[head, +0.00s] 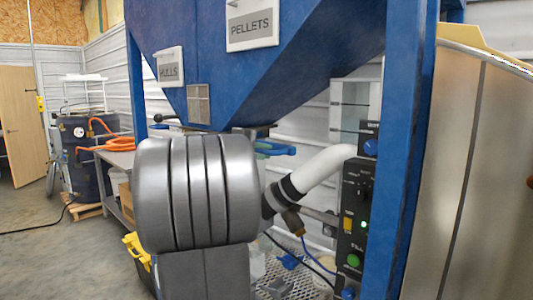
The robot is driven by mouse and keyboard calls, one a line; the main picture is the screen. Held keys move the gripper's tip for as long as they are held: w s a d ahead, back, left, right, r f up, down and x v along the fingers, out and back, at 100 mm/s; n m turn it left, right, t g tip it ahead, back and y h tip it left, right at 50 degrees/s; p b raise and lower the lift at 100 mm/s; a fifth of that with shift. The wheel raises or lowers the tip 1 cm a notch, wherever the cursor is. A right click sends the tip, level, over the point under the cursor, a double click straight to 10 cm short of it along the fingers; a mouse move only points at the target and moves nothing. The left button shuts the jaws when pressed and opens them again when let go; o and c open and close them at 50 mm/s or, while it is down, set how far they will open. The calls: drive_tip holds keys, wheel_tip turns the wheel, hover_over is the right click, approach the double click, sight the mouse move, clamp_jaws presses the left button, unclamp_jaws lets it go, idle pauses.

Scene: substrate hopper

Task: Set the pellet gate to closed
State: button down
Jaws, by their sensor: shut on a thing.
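The blue hopper (300,75) fills the top middle, with a PELLETS sign (251,25) on its right part and a second sign (169,67), perhaps HULLS, on its left. A blue handle (278,149) sticks out to the right below the hopper; it may belong to the pellet gate, but its label and exact setting cannot be read. A dark lever with a round knob (158,118) points left under the HULLS side. My grey arm covers the area below the hopper outlet. My gripper does not show; it is probably hidden behind the arm.
A white pipe (322,173) with black bands slopes down beside my arm. A large metal drum (470,180) stands at right. A bench (118,160) and open floor lie left.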

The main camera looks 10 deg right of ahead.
drive_tip(key=shift+w+a+r, duration=0.1)
drive_tip(key=c, duration=1.5)
unclamp_jaws()
drive_tip(key=shift+w+a, duration=0.1)
drive_tip(key=shift+c, duration=0.2)
drive_tip(key=shift+o, duration=0.2)
drive_tip(key=b+v, duration=0.2)
drive_tip(key=v, duration=1.2)
drive_tip(key=shift+w+f, duration=0.15)
drive_tip(key=shift+f, duration=0.05)
